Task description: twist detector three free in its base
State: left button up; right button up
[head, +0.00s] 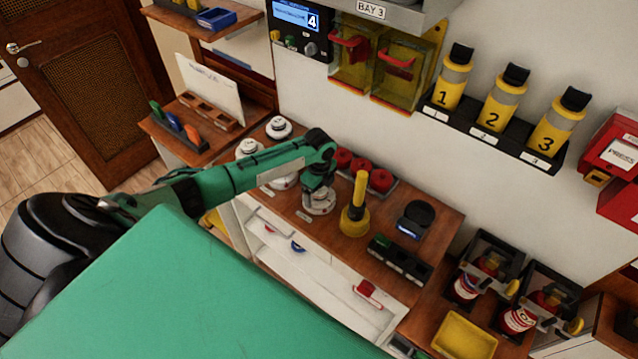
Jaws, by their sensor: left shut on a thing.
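White round detectors sit on the wooden counter top: one at the back left (278,127), one just in front of it (248,149), and one partly hidden under my arm (284,183). Another white detector (319,208) sits at the right end of this group, with a small label plate beside it. My left gripper (319,188) points down over this right-end detector and is shut on it from above. The jaws hide its upper part, and its number cannot be read. The detector looks level at the counter. My right gripper is not in view.
Right of the gripper stands a yellow tool with an upright handle (355,210), close by. Red round parts (380,181) sit behind. A dark round device (414,220) and a black compartment rack (400,259) lie further right.

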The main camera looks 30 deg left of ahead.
pick_arm(q)
jog(key=o, duration=0.8)
notch_tip(320, 180, up, 12)
dwell(0.3)
